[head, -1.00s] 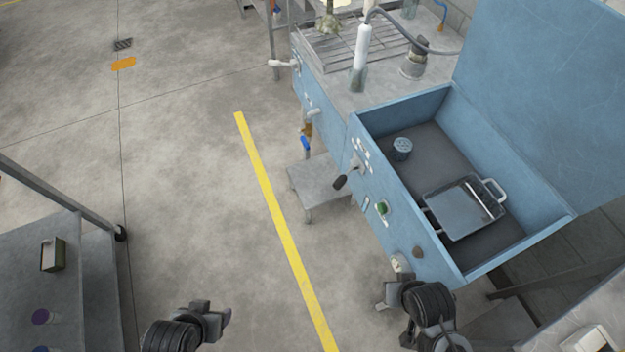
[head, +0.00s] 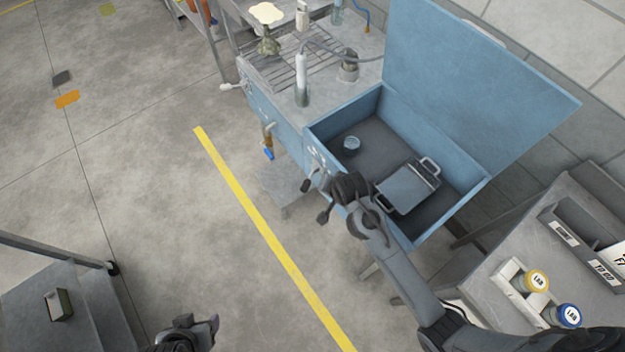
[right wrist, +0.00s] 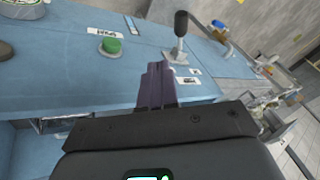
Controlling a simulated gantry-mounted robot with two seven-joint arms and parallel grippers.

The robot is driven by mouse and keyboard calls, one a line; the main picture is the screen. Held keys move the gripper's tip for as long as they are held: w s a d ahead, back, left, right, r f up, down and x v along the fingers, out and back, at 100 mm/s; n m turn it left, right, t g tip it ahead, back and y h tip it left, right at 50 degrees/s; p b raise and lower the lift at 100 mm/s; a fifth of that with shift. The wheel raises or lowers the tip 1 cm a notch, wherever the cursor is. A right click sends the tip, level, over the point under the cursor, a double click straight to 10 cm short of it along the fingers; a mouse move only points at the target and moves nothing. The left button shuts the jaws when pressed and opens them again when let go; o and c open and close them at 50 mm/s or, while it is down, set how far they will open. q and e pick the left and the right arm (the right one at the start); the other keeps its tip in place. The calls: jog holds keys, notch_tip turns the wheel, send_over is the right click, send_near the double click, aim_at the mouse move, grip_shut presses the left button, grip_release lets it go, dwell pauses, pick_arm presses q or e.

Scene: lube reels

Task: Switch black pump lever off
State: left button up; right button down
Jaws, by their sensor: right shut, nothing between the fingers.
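The black pump lever (head: 307,185) sticks out from the front panel of the blue parts washer in the head view. In the right wrist view the black lever (right wrist: 181,24) stands out from the panel on a metal stem, a little ahead and right of my fingertips. My right gripper (right wrist: 158,68) is shut and empty, near the panel and apart from the lever. In the head view my right wrist covers part of the panel, and the fingertips are hard to make out. My left gripper (head: 212,323) is at the bottom edge, away from the washer, partly cut off.
A green button (right wrist: 111,46) sits left of the lever on the panel. The open blue basin (head: 380,145) holds a tray (head: 408,188) and a small cup (head: 351,145). A white lever (head: 231,87) and blue-handled valve (head: 267,153) are farther along. Open floor lies left.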

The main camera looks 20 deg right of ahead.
jog(key=shift+w+r, duration=0.25)
jog(key=b, duration=0.2)
send_near(309, 179)
notch_tip(309, 179, down, 5)
jog(key=shift+a+f, duration=0.2)
jog(key=shift+f, duration=0.05)
dwell(0.4)
dwell(0.4)
